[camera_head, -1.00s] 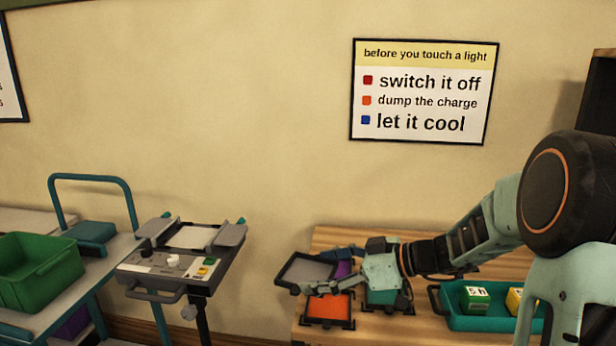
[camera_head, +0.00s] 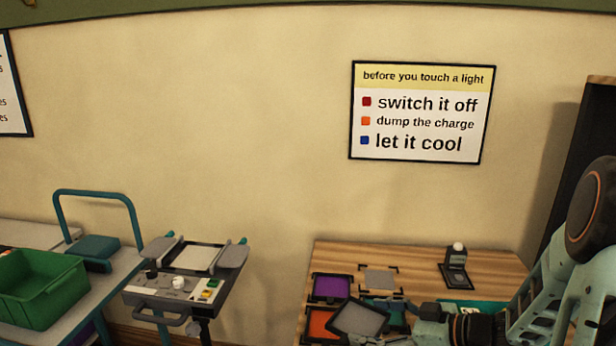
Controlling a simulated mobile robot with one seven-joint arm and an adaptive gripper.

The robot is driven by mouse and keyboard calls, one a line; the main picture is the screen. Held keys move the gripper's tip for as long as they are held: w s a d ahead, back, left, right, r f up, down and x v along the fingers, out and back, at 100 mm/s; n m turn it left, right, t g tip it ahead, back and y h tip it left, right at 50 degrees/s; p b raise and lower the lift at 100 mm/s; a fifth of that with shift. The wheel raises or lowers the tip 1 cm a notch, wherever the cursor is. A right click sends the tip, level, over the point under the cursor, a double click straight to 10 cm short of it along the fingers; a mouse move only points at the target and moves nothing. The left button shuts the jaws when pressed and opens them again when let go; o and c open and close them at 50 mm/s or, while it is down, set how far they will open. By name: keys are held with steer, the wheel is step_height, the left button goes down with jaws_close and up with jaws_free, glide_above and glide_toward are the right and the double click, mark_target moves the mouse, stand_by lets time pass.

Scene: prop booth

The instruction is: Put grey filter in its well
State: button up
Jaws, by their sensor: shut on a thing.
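The grey filter (camera_head: 358,318), a grey square panel in a dark frame, is tilted in my gripper (camera_head: 376,325). The gripper is shut on its right side at the front of the wooden table. A flat grey square (camera_head: 380,279) lies between black corner brackets behind the filter; it looks like the grey well, with nothing on it. The held filter partly covers the area in front of that square, beside the orange filter.
A purple filter (camera_head: 331,287) and an orange filter (camera_head: 321,323) lie left of the held filter. A small black stand with a white knob (camera_head: 457,262) is at the back right. A teal tray (camera_head: 470,305) is partly hidden by my arm.

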mark_target(371, 328)
step_height(371, 328, up, 7)
steer(key=p, duration=0.9)
steer(key=shift+w, duration=0.1)
